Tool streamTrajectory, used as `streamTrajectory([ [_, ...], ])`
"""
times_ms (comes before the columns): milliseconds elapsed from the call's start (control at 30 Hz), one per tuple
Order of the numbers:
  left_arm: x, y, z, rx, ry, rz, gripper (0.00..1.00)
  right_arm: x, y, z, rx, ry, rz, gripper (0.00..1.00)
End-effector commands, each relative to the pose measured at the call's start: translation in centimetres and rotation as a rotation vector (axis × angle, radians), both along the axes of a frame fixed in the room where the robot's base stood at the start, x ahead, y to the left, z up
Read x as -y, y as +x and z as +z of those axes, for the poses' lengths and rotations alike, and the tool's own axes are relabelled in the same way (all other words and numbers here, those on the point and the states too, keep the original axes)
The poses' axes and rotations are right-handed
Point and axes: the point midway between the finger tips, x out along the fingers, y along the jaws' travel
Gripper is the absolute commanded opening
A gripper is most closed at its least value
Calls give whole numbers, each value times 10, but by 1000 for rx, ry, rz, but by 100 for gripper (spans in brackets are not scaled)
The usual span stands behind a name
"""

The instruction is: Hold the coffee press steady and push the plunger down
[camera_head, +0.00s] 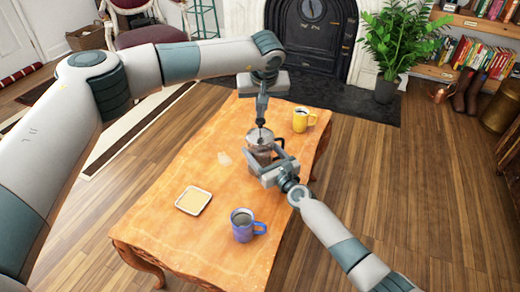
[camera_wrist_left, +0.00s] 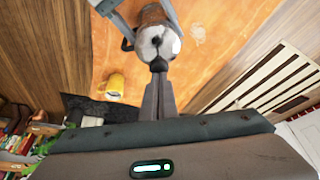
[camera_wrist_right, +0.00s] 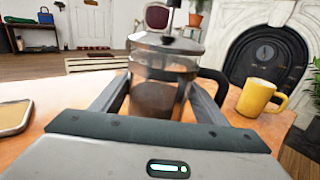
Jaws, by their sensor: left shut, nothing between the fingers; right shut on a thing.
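The coffee press (camera_head: 259,140) stands upright on the wooden table, with dark coffee low in its glass body (camera_wrist_right: 155,95). Its plunger rod (camera_wrist_right: 170,18) rises above the lid in the right wrist view. My right gripper (camera_wrist_right: 158,100) is shut around the glass body, one finger on each side. My left gripper (camera_head: 261,123) is shut and empty, pointing down over the press. In the left wrist view its fingertips (camera_wrist_left: 158,78) are at the dark plunger knob (camera_wrist_left: 157,65); I cannot tell if they touch. The black handle (camera_head: 280,148) is partly hidden.
A yellow mug (camera_head: 300,120) stands behind the press to the right. A blue mug (camera_head: 242,226) and a small square dish (camera_head: 193,201) stand toward the near side of the table (camera_head: 170,235). The table's left side is mostly clear.

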Motion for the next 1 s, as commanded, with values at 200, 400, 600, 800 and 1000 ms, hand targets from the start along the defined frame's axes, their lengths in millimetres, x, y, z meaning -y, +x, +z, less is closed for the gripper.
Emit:
streamTrajectory([
  [200,-1,1,-6,0,2,1,0,0,0,1,2,1,0,14],
  [400,-1,1,-9,0,2,1,0,0,0,1,2,1,0,14],
  [600,-1,2,-13,0,3,1,0,0,0,1,2,1,0,14],
  [800,-1,2,-9,1,2,2,0,0,0,1,2,1,0,14],
  [1000,-1,2,6,2,0,1,0,0,0,1,2,1,0,14],
])
